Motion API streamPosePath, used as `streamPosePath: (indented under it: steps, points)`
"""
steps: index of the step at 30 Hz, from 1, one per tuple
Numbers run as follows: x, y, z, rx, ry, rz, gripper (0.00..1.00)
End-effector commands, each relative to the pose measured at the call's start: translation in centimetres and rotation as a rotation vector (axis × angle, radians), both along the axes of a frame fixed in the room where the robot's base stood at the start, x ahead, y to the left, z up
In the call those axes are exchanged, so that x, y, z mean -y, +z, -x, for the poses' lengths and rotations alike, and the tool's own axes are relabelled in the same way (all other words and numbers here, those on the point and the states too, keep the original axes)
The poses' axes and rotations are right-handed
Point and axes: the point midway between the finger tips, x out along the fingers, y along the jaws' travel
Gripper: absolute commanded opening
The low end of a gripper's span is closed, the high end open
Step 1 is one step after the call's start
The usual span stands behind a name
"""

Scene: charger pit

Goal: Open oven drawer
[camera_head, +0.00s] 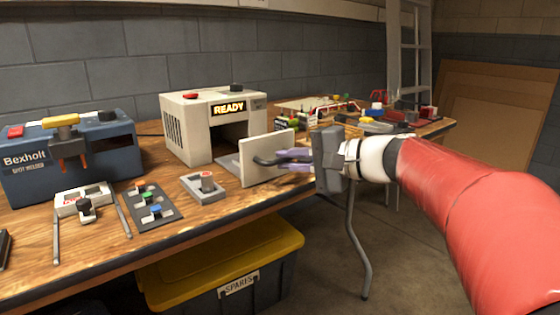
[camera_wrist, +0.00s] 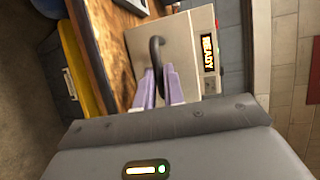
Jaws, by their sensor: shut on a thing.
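The oven (camera_head: 188,130) is a beige box with a lit READY display, standing on the wooden bench. Its drawer front (camera_head: 256,176) is a pale upright panel standing out from the oven body, with a dark opening behind it. The dark curved handle (camera_head: 263,161) is on the panel's outer face and also shows in the wrist view (camera_wrist: 153,47). My gripper (camera_head: 281,158) comes from the right with its lilac fingers closed on the handle; the wrist view shows the fingers (camera_wrist: 157,76) on either side of it. The drawer's inside is mostly hidden.
A blue Bexholt spot welder (camera_head: 70,160) stands at the left. A small grey box with a red button (camera_head: 203,188) sits just left of the drawer front. Several small items crowd the bench behind my gripper. A yellow-lidded bin (camera_head: 220,262) is under the bench edge.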

Motion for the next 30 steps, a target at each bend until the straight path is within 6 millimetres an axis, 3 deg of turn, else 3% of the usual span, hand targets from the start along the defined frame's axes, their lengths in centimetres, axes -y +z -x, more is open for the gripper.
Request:
streamPosePath:
  steps: [6,7,12,22,30]
  points:
    - [0.0,0.0,-0.1,-0.002,-0.002,0.001,0.0]
    - [0.0,-0.1,-0.1,-0.002,-0.002,0.001,0.13]
    - [0.0,0.0,-0.1,-0.001,-0.001,0.0,0.33]
    - [0.4,0.1,0.2,0.0,-0.001,0.001,0.33]
    - [4.0,1.0,2.5,0.0,-0.004,0.001,0.33]
